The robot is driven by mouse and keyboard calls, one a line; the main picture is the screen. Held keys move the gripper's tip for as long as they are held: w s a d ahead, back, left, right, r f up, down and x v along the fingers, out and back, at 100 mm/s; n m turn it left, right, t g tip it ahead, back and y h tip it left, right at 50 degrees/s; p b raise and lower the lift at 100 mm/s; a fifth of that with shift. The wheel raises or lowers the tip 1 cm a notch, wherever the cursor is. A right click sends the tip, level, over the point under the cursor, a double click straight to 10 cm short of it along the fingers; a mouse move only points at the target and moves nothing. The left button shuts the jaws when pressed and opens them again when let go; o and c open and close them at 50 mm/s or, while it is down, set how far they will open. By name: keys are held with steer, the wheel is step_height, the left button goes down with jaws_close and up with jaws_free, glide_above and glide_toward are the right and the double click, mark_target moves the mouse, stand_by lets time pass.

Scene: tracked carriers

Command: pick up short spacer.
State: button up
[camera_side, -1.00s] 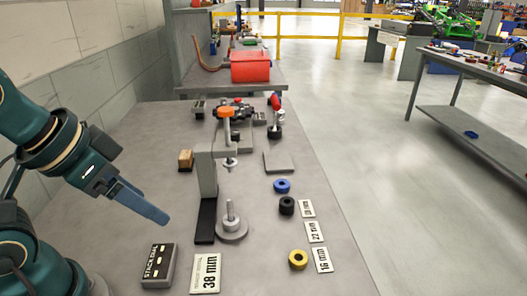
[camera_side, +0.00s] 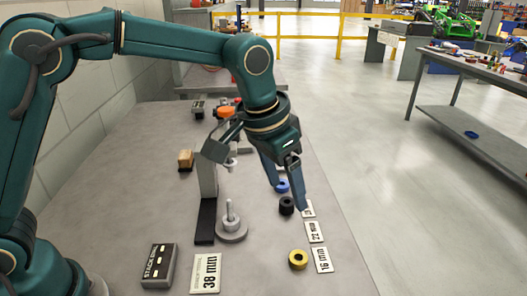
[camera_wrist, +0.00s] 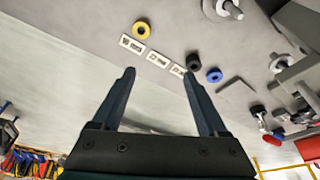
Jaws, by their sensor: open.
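Three ring-shaped spacers lie on the grey bench. The yellow spacer (camera_side: 298,259) is nearest the side camera, beside the card marked 16 mm (camera_side: 323,260). The black spacer (camera_side: 286,206) and the blue spacer (camera_side: 282,187) lie farther back, the blue partly hidden by my gripper. I cannot tell which one is the short spacer. In the wrist view, yellow (camera_wrist: 141,29), black (camera_wrist: 194,62) and blue (camera_wrist: 214,75) show beyond the fingertips. My gripper (camera_side: 289,194) is open and empty, apparently above the bench near the blue and black spacers. Its two fingers are apart in the wrist view (camera_wrist: 160,66).
A grey post on a round base (camera_side: 232,230) stands left of the spacers, beside an upright bracket (camera_side: 207,184). A 22 mm card (camera_side: 315,232), a 38 mm card (camera_side: 206,273) and a dark box (camera_side: 158,265) lie at the front. A wooden block (camera_side: 186,158) sits back left.

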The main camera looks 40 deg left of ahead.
steer(key=m+g, duration=0.1)
steer(key=g, duration=0.1)
glide_above(298, 252)
steer(key=s, duration=0.2)
steer(key=f, duration=0.8)
steer(key=shift+w+d+f, duration=0.1)
steer(key=shift+d+f, duration=0.1)
steer(key=shift+f, duration=0.2)
steer(key=shift+w+d+f, duration=0.1)
steer(key=shift+w+f, duration=0.05)
steer(key=shift+f, duration=1)
steer(key=shift+w+d+f, duration=0.1)
steer(key=shift+f, duration=1)
jaws_close()
